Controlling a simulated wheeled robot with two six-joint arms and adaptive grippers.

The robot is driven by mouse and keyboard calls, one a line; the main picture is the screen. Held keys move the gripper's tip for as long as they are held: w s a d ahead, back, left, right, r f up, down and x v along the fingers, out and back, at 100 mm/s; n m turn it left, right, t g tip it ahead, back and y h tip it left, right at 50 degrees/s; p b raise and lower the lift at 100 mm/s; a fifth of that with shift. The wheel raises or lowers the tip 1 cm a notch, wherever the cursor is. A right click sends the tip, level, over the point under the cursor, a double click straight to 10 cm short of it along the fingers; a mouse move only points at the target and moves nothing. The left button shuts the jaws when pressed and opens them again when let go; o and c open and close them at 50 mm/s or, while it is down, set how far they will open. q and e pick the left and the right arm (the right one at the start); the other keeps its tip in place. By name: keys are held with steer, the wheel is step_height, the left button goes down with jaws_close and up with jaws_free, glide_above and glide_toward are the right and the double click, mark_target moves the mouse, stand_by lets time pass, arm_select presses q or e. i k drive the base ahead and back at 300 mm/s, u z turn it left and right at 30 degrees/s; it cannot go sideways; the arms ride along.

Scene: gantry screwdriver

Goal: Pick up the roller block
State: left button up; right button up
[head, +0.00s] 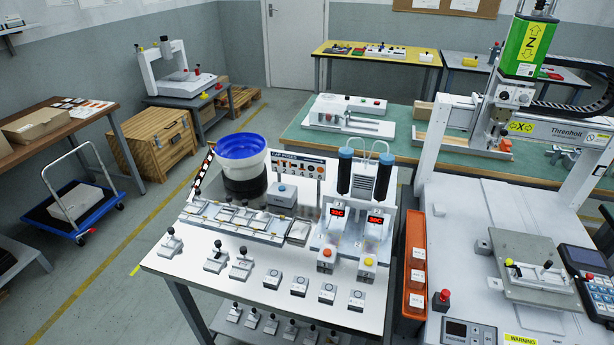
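I cannot tell for certain which part is the roller block. Several small pale blocks with round marks on top stand in a row along the front of the white table, the leftmost being a pale block (273,280) and the rightmost another pale block (356,300). To their left stand three small fixtures with dark knobs, among them a left fixture (171,243) and a right fixture (241,265). Further small white blocks (418,277) sit in a narrow orange tray (414,219). Neither of my grippers shows in the head view.
The white table (181,266) also carries a blue-topped bowl feeder (240,147), a row of flat fixtures (231,220) and two dispensers with red displays (338,212). A gantry machine (455,215) stands at the right. Grey floor is free at the left, near a blue cart (83,228).

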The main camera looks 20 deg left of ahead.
mark_target(214, 264)
steer(key=u, duration=1.35)
steer(key=k, duration=0.45)
steer(key=u, duration=0.25)
steer(key=i, duration=0.4)
steer(key=u, duration=0.2)
